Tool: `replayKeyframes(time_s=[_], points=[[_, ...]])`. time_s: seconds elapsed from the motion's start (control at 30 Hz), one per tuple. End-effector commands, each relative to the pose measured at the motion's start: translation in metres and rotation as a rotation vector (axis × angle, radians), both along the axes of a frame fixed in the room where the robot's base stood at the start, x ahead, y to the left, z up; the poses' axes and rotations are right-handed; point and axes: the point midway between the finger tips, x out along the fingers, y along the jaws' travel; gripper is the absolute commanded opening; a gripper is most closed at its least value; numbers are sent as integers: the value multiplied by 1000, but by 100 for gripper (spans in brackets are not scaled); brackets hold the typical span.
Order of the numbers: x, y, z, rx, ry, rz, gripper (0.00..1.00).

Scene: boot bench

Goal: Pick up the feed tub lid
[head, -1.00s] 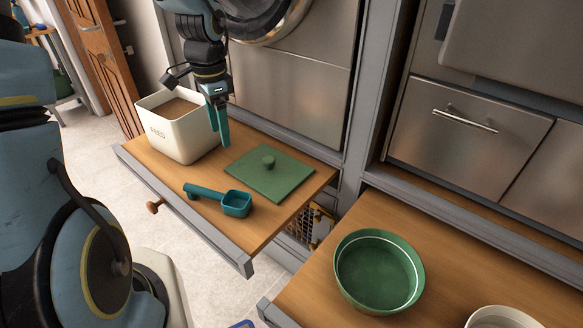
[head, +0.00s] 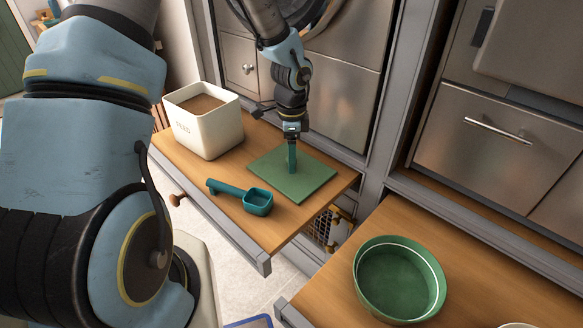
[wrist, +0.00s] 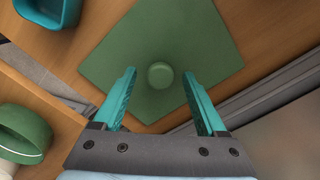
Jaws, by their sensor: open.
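The feed tub lid (head: 306,179) is a flat green square with a small round knob. It lies on the wooden pull-out shelf, to the right of the feed tub (head: 206,124). My gripper (head: 292,170) points down over the lid and hides its knob in the head view. In the wrist view the lid (wrist: 160,40) lies below my open gripper (wrist: 160,88), and its knob (wrist: 160,75) shows between the two teal fingers, with clear space on both sides. The fingers hold nothing. I cannot tell how far their tips are above the lid.
A teal scoop (head: 256,203) lies on the shelf (head: 214,175) in front of the lid. The white tub holds brown feed. A green bowl (head: 398,279) stands on the wooden bench (head: 462,251) at the right. Steel cabinet fronts rise behind the shelf.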

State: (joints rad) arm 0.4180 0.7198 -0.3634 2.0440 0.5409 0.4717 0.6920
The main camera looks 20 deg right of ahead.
Motion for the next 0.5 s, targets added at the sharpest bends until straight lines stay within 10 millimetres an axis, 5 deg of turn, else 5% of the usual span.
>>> replayKeyframes(time_s=[0.37,0.5], points=[[1,0,-16,-1,-2,1,74],[1,0,-16,0,-1,1,61]])
